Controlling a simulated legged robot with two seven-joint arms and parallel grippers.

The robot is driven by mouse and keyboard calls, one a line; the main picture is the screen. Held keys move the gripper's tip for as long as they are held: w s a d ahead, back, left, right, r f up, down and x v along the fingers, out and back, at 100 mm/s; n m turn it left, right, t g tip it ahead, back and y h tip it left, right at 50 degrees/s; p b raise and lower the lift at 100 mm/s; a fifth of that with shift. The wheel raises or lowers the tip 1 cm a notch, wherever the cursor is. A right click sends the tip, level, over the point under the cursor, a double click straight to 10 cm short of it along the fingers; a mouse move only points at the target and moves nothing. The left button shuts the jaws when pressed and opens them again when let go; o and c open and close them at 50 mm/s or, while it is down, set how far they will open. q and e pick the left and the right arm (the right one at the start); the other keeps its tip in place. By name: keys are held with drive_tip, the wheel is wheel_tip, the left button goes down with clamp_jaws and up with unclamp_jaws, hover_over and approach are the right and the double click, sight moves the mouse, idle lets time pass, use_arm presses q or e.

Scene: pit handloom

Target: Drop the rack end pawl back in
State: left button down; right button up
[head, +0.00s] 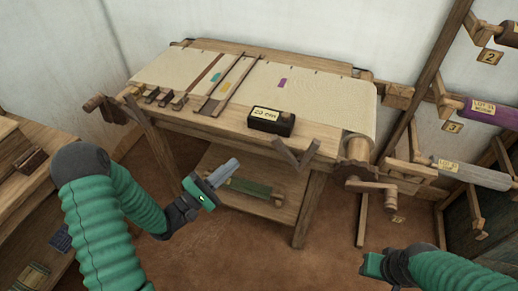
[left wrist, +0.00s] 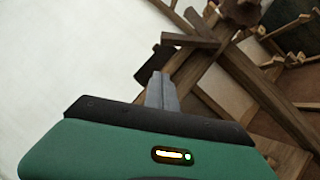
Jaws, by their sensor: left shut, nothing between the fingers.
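My left gripper (head: 233,164) is shut and empty in front of the loom, below its front beam. In the left wrist view its closed grey fingers (left wrist: 160,80) point toward dark wooden bars (left wrist: 190,42), apparently with a gap between. A V-shaped pair of wooden levers (head: 298,154) hangs at the loom's front right. A crank (head: 385,188) sits at the end of the cloth roller (head: 357,150). I cannot tell which wooden piece is the rack end pawl. My right gripper (head: 373,265) is low at the right; its fingers do not show clearly.
A rack with numbered tags (head: 453,127) and rolls (head: 483,174) stands at the right. A wooden bench (head: 40,140) is at the left. A low shelf (head: 225,168) lies under the loom.

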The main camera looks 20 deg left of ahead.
sight(286, 153)
use_arm(q)
drive_tip(key=w+d+r+b, duration=0.1)
drive_tip(key=w+d+r, duration=0.2)
drive_tip(key=w+d, duration=0.3)
drive_tip(key=shift+d+r, duration=0.35)
drive_tip(key=shift+d, duration=0.25)
use_arm(e)
drive_tip(key=shift+d+f, duration=0.2)
drive_tip(key=shift+f, duration=0.65)
use_arm(q)
drive_tip(key=shift+w, duration=0.1)
